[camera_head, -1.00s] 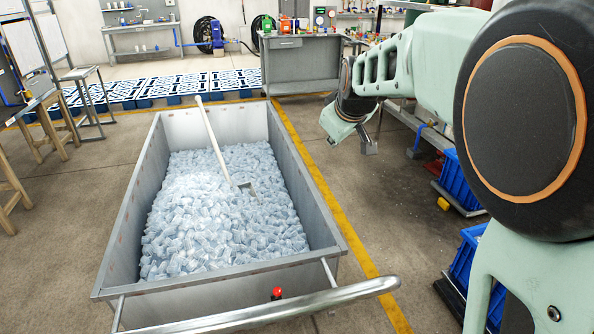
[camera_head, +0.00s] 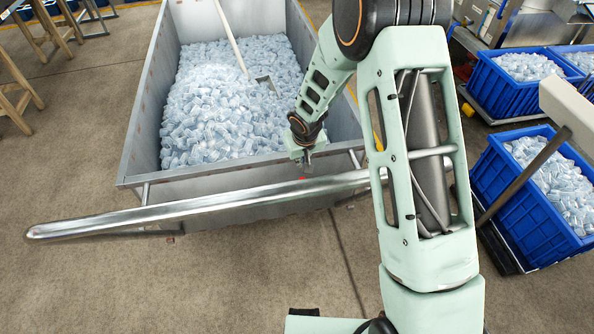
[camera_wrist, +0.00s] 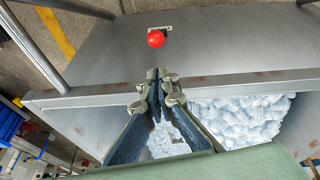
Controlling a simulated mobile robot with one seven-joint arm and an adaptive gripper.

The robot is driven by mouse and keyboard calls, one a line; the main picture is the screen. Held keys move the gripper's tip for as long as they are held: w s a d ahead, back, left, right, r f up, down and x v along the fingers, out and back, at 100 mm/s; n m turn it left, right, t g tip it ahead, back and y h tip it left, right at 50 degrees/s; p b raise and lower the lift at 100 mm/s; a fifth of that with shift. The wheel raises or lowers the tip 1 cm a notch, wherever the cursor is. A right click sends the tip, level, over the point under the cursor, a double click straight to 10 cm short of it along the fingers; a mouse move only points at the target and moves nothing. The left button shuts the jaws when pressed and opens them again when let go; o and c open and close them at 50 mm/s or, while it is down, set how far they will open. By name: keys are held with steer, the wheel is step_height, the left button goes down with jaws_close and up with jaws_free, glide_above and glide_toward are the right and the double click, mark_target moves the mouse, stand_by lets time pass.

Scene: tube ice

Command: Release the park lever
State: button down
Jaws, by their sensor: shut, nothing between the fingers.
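The park lever shows in the wrist view as a red ball knob (camera_wrist: 156,39) with a small dark plate behind it, on the outer face of the ice cart's end wall. In the head view only a sliver of red (camera_head: 302,179) shows, just above the push bar and under my gripper. My gripper (camera_head: 307,166) is shut and empty, above the cart's near rim. In the wrist view its fingertips (camera_wrist: 159,75) are together near the rim, a short gap from the red knob and not touching it.
The metal cart (camera_head: 139,127) is filled with clear tube ice, and a white-handled shovel (camera_head: 231,36) lies in it. The push bar (camera_head: 150,213) crosses in front of the end wall. Blue crates of ice (camera_head: 560,228) stand at the right. The floor at left front is clear.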

steer(key=b+x, duration=0.1)
steer(key=x, duration=0.9)
steer(key=shift+b, duration=0.35)
